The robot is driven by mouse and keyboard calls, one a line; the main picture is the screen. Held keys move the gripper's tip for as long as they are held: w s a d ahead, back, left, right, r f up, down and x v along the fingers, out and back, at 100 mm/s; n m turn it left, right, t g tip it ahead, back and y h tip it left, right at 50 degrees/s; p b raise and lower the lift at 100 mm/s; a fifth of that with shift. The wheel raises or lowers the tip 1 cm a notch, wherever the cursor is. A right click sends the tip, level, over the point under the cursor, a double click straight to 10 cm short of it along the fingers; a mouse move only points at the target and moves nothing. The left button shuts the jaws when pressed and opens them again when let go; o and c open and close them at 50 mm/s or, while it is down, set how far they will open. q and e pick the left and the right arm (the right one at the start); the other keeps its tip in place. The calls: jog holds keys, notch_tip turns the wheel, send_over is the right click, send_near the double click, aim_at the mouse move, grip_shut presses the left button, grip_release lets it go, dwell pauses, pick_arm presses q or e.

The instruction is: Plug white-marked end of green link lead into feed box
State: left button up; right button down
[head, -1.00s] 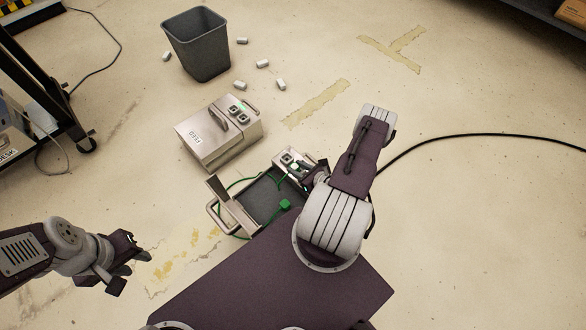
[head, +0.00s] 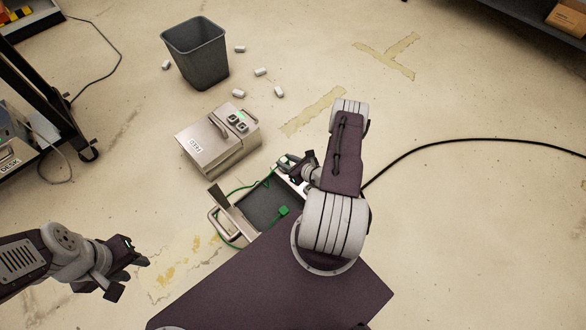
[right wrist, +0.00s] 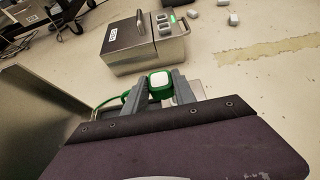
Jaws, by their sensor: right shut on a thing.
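The feed box (head: 207,153) is a metal case marked FEED, with a handle, dark sockets and a green light on top. It also shows ahead in the right wrist view (right wrist: 145,57). My right gripper (head: 284,161) is shut on the white-marked green plug (right wrist: 161,86), just short of the feed box on its near side. The green lead (head: 237,190) trails from it across an open metal case (head: 213,226). The lead's other green end (head: 283,211) lies over the case's dark interior. My left gripper (head: 133,268) is open and empty, low at the left.
A grey bin (head: 197,58) stands behind the feed box, with several white cylinders scattered around it. A dark cart (head: 50,95) stands at the left. A black cable (head: 450,145) runs across the floor at the right. My base fills the bottom middle.

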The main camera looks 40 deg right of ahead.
jog(key=w+b, duration=0.1)
jog(key=w, duration=0.5)
jog(key=shift+w, duration=0.3)
jog(key=w+b, duration=0.6)
jog(key=w, duration=0.6)
jog(key=shift+d, duration=0.1)
